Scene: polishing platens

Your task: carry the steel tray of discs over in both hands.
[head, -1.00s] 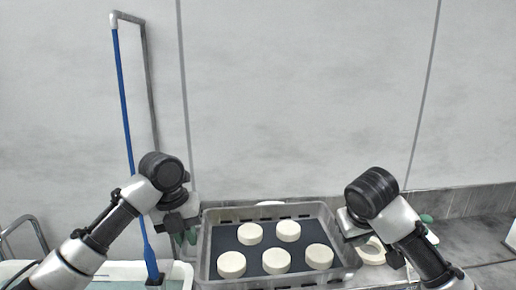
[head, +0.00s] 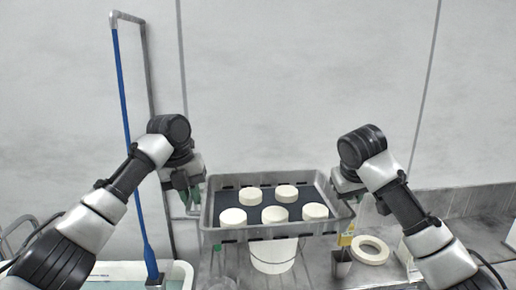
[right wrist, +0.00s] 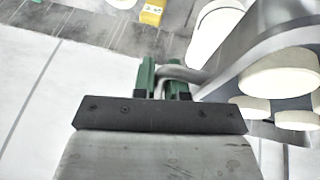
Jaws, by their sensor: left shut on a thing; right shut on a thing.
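The steel tray (head: 228,235) is held up between my two arms in the head view, above the counter. It has a dark liner and carries several white discs (head: 275,214), which lie flat. My left gripper (head: 199,196) is shut on the tray's left side. My right gripper (head: 345,197) is shut on the tray's right side; the wrist housing partly hides its fingers. In the right wrist view, the green fingers of the right gripper (right wrist: 163,80) close around the tray's handle (right wrist: 185,74), and discs (right wrist: 284,74) show at the right.
Below the tray stands a white bucket (head: 273,257) on the grey counter (head: 325,275). At the left, a blue-handled pole (head: 133,170) stands in a pale basin (head: 178,272).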

